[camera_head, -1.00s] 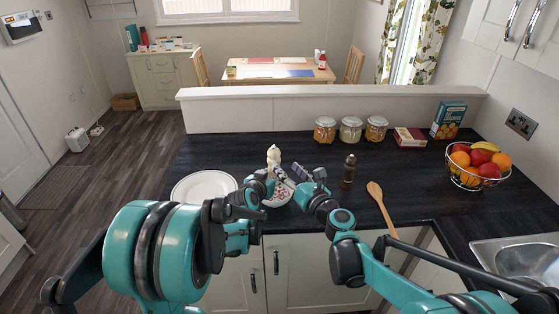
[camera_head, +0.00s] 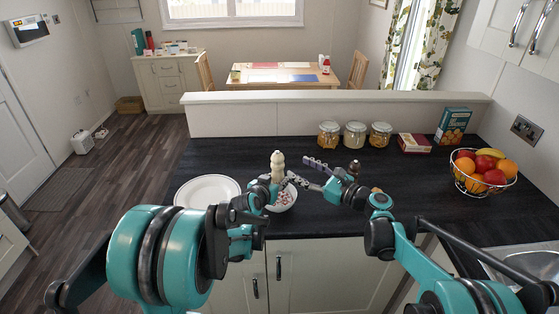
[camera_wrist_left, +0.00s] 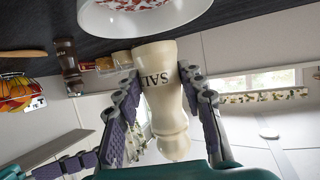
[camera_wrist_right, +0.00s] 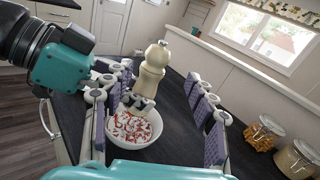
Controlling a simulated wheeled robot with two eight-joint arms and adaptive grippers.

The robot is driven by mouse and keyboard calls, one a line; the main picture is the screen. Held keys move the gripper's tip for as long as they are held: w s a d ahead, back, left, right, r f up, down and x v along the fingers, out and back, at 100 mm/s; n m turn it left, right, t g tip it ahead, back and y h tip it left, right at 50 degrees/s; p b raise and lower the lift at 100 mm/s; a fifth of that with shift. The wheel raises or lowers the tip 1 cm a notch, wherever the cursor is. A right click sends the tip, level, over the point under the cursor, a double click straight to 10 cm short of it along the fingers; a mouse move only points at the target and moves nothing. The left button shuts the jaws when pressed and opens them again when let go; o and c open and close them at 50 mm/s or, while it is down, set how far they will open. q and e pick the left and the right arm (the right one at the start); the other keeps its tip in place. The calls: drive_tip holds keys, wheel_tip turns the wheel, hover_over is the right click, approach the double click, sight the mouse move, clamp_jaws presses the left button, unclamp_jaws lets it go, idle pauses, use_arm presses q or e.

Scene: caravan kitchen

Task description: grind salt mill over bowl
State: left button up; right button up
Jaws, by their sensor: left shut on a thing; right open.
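The cream salt mill (camera_head: 277,160) stands upright in the head view; its "SALT" lettering shows in the left wrist view (camera_wrist_left: 166,90). My left gripper (camera_head: 277,184) is shut around its body. The white bowl (camera_wrist_right: 150,147) holds red and white bits. In the right wrist view the mill (camera_wrist_right: 151,72) is above the bowl's far side, with the left fingers around its lower part. My right gripper (camera_head: 308,172) is open and empty, to the right of the mill and apart from it. The mill (camera_wrist_right: 151,72) shows between its spread fingers, farther off.
A white plate (camera_head: 207,188) lies left of the bowl. A dark pepper mill (camera_head: 354,167) stands behind my right gripper, partly hidden. Several glass jars (camera_head: 355,135), boxes (camera_head: 452,125) and a fruit basket (camera_head: 483,172) stand right. The back-left worktop is clear.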

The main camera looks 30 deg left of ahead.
sight(282, 160)
drive_tip(key=a+n+g, duration=0.1)
drive_tip(key=a, duration=0.2)
drive_tip(key=w+a+n+g, duration=0.1)
drive_tip(key=a+n, duration=0.1)
drive_tip(key=a, duration=0.1)
drive_tip(key=a+n, duration=0.1)
drive_tip(key=a, duration=0.3)
drive_tip(key=shift+w+g, duration=0.25)
drive_tip(key=shift+g, duration=0.15)
drive_tip(key=shift+d, duration=0.1)
drive_tip(key=shift+c, duration=0.3)
drive_tip(key=c, duration=1.1)
